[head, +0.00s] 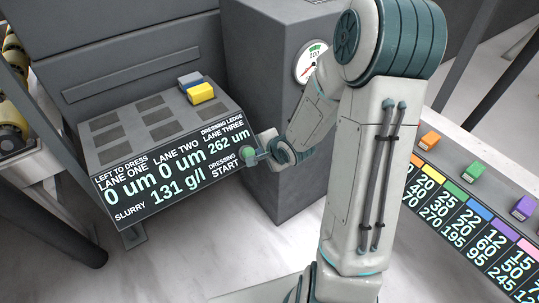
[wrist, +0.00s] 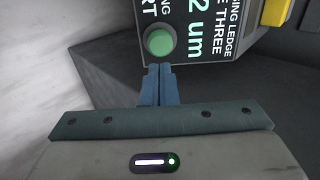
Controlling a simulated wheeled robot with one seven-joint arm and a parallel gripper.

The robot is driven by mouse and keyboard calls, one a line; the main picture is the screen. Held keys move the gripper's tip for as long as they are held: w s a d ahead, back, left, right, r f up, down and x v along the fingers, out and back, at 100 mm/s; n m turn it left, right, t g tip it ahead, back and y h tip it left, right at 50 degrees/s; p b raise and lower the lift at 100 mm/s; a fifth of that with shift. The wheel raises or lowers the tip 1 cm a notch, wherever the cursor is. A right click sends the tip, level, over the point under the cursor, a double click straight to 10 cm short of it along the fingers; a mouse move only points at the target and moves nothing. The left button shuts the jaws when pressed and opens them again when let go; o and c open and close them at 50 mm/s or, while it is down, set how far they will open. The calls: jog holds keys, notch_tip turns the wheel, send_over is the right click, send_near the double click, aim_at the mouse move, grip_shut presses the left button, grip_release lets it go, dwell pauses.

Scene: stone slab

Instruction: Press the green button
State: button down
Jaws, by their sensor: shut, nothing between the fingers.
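The green button (wrist: 160,42) is a round knob at the corner of the dark display panel. In the wrist view it lies just beyond the tips of my gripper (wrist: 161,70). The fingers are together with nothing between them. In the head view the green button (head: 247,152) shows at the panel's right end, beside my gripper (head: 258,155). The fingertips look very close to the button; I cannot tell whether they touch it.
The display panel (head: 152,190) reads lane values and "Dressing start". A grey cabinet with a gauge (head: 312,62) stands behind my arm. Coloured blocks, including a green one (head: 474,172), line a right-hand board.

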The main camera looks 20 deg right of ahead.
aim_at(250, 153)
jog(key=b+x, duration=0.2)
jog(key=x, duration=0.5)
jog(key=shift+w+f, duration=0.1)
